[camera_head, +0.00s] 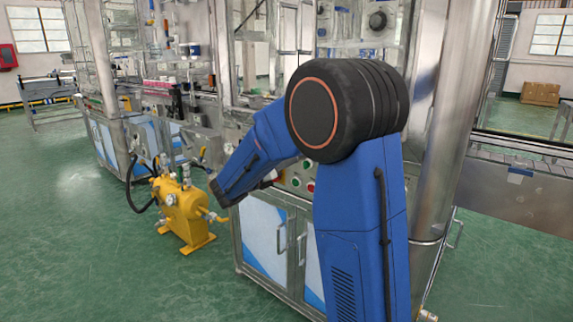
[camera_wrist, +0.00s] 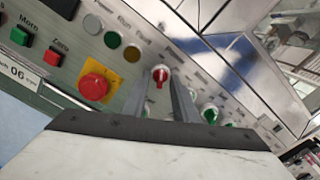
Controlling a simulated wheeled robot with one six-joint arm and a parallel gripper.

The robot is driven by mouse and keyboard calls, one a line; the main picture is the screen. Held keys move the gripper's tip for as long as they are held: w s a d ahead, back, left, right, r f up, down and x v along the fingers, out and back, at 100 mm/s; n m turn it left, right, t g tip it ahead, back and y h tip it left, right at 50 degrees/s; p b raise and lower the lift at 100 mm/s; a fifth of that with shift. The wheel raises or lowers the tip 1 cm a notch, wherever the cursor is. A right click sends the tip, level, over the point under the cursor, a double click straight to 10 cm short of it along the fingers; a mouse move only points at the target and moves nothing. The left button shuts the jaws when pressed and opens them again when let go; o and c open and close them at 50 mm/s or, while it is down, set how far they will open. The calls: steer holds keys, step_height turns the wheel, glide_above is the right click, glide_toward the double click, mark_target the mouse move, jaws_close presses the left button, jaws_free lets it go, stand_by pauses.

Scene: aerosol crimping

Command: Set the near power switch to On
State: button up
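In the wrist view a red rotary switch (camera_wrist: 160,75) with a pale rim sits on the grey control panel (camera_wrist: 75,50). My gripper (camera_wrist: 158,88) points at the panel with its two fingers apart. The red switch shows between the fingertips; I cannot tell whether they touch it. Two green rotary switches (camera_wrist: 209,113) (camera_wrist: 232,123) lie to the right, the first close beside the right finger. The switch labels are too blurred to read, so I cannot tell which is the near power switch. In the head view my arm hides the gripper and part of the panel.
A red emergency stop on a yellow plate (camera_wrist: 95,84) is left of the fingers. Black, green and red push buttons and indicator lamps lie farther left and up. In the head view a yellow tank (camera_head: 183,212) stands on the floor left of the machine cabinet (camera_head: 264,240).

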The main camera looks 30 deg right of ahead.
steer(key=shift+d, duration=0.2)
jaws_close()
steer(key=shift+m, duration=0.3)
steer(key=m, duration=1.1)
steer(key=shift+m, duration=0.3)
stand_by(0.4)
